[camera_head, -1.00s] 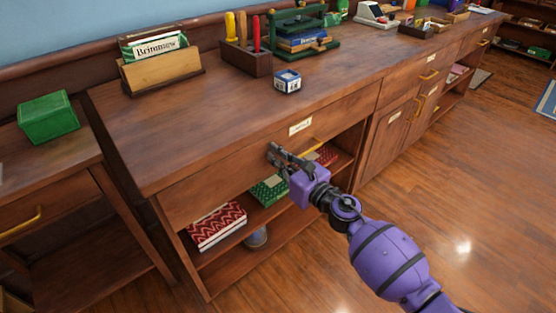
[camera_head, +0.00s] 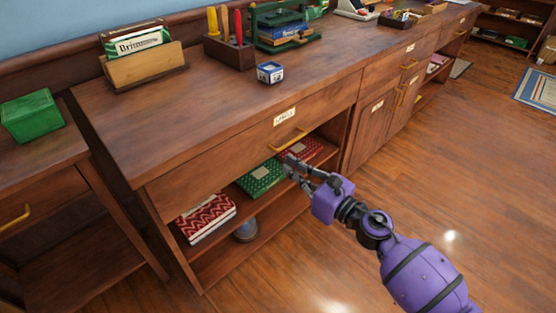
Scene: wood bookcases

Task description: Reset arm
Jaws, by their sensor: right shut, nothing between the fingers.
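My right gripper (camera_head: 289,163) is at the end of the purple arm that comes in from the lower right. It is shut and holds nothing. It is in front of the open shelf, a little below the gold drawer handle (camera_head: 287,139), and looks apart from it. The wide drawer (camera_head: 220,158) with a white label looks shut. My left gripper is not in view.
The shelf below holds a red zigzag box (camera_head: 206,217), a green box (camera_head: 262,179) and a red dotted box (camera_head: 299,149). A small blue box (camera_head: 270,72) stands on the wooden counter (camera_head: 180,110).

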